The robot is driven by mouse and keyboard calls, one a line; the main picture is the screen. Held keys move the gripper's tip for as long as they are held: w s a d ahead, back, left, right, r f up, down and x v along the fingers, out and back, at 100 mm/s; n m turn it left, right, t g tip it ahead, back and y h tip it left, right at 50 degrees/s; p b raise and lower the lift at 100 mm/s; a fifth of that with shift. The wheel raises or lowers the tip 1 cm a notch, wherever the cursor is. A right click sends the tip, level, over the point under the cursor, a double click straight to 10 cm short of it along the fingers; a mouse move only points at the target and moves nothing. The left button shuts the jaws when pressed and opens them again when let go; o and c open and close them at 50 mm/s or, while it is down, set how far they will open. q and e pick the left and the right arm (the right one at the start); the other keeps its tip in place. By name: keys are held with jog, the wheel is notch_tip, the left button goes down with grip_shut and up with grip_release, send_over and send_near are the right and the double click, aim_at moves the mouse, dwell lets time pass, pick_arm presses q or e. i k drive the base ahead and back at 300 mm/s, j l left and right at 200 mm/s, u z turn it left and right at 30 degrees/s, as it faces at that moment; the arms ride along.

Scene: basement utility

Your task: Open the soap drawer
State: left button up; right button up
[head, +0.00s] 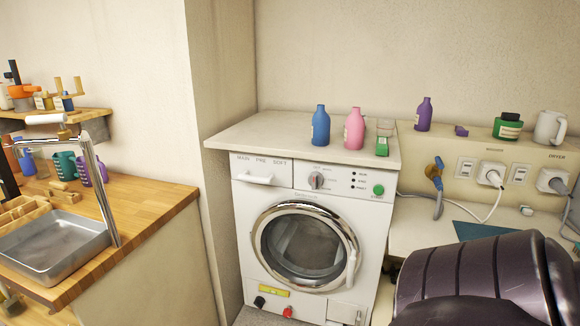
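The white washing machine (315,238) stands in the middle of the head view against the wall. Its soap drawer (261,168) is at the upper left of the front panel, under the labels MAIN, PRE and SOFT. The drawer front looks flush with the panel, so it appears closed. A white bar handle (256,179) sits across the drawer front. Neither of my grippers is in view, and nothing touches the drawer.
The machine's top (260,131) holds blue (321,126) and pink (354,129) bottles. The round door (304,246) is closed. A wooden counter (160,205) with a metal sink (55,248) stands left. A large dark ribbed shape (490,280) fills the lower right.

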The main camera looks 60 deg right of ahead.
aim_at(267, 169)
jog(key=l+z, duration=0.15)
jog(key=z, duration=1.25)
